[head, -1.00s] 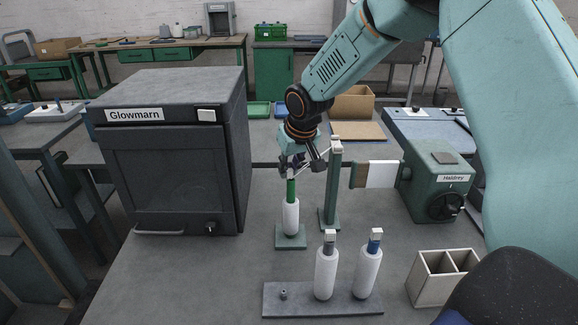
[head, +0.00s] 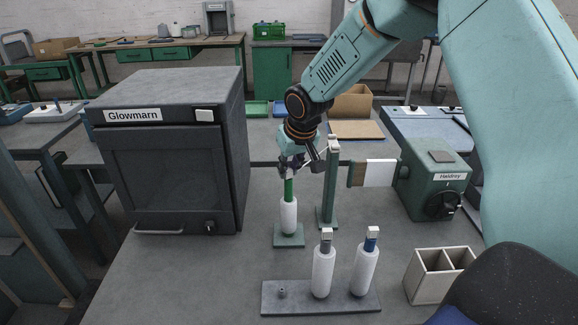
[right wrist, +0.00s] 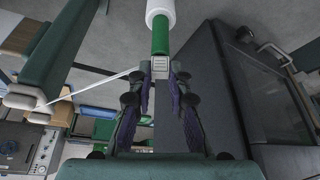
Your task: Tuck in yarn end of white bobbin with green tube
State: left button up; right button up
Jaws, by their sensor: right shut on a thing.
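The white bobbin (head: 288,217) with a green tube (head: 288,188) stands upright on a small green base (head: 288,241). The bobbin also shows at the top of the right wrist view (right wrist: 160,10), its green tube (right wrist: 160,35) pointing toward my gripper. My right gripper (right wrist: 160,78) is shut on a small white block (right wrist: 160,65) at the tube's top end. A thin white yarn (right wrist: 95,88) runs taut from that block to the pale top of a green post (head: 329,190). My left gripper is not in view.
A dark box labelled Glowmarn (head: 175,160) stands left of the bobbin. A green Haldrey machine (head: 433,185) is at right. In front, a grey rack (head: 310,304) holds two white bobbins, with grey (head: 323,270) and blue (head: 364,268) tubes. A divided bin (head: 420,280) stands beside it.

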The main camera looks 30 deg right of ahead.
jog(key=o, duration=0.6)
jog(key=shift+w+f, duration=0.1)
jog(key=shift+w, duration=0.1)
jog(key=shift+o, duration=1.1)
jog(key=shift+s, duration=0.15)
jog(key=o, duration=0.5)
jog(key=shift+r+p, duration=3.15)
jog(key=shift+r, duration=0.45)
